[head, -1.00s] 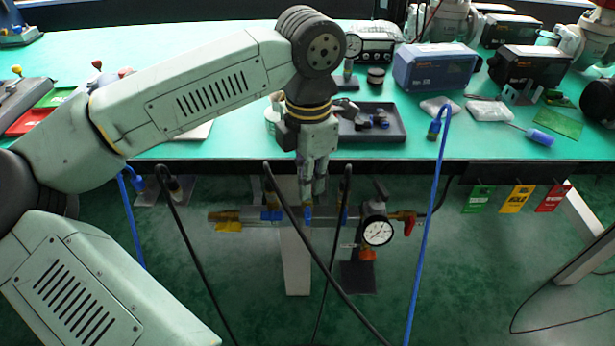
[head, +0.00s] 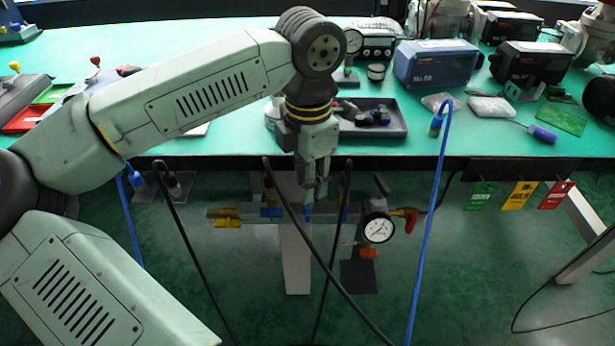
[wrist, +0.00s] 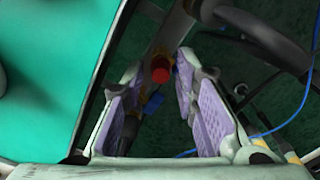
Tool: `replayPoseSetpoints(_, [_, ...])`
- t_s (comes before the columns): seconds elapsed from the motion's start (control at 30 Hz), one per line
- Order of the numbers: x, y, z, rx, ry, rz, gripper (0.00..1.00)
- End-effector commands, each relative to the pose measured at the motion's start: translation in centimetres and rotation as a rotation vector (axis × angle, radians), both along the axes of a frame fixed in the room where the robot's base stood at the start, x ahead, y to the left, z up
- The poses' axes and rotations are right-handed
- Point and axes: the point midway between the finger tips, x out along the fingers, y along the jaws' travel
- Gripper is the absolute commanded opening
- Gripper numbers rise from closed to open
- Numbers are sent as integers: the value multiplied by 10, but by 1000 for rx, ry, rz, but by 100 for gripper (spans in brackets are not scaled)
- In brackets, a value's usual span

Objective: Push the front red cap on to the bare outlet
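A round red cap (wrist: 160,72) shows in the wrist view, just beyond my fingertips and roughly between them. A yellow brass-coloured fitting shows around and under it; how far the cap is seated on it I cannot tell. My gripper (wrist: 160,88) has its two purple-padded fingers apart with nothing held between them. In the head view my gripper (head: 315,192) points down just above the grey manifold pipe (head: 340,214) below the table. The red cap is not seen in the head view. I cannot make out a bare outlet.
A pressure gauge (head: 378,230) and a red valve handle (head: 408,217) sit at the pipe's right end. Black hoses (head: 325,265) cross close to my gripper. The green table edge (head: 400,163) runs behind it. A blue cable (head: 430,220) hangs to the right.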

Motion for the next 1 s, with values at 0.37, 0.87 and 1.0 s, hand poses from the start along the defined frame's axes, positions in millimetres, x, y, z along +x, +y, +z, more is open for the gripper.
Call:
replayPoseSetpoints(0.37, [0,0,0,0,0,0,37])
replayPoseSetpoints(0.87, [0,-1,81,0,-2,1,37])
replayPoseSetpoints(1.0, [-1,-1,104,0,-1,0,37])
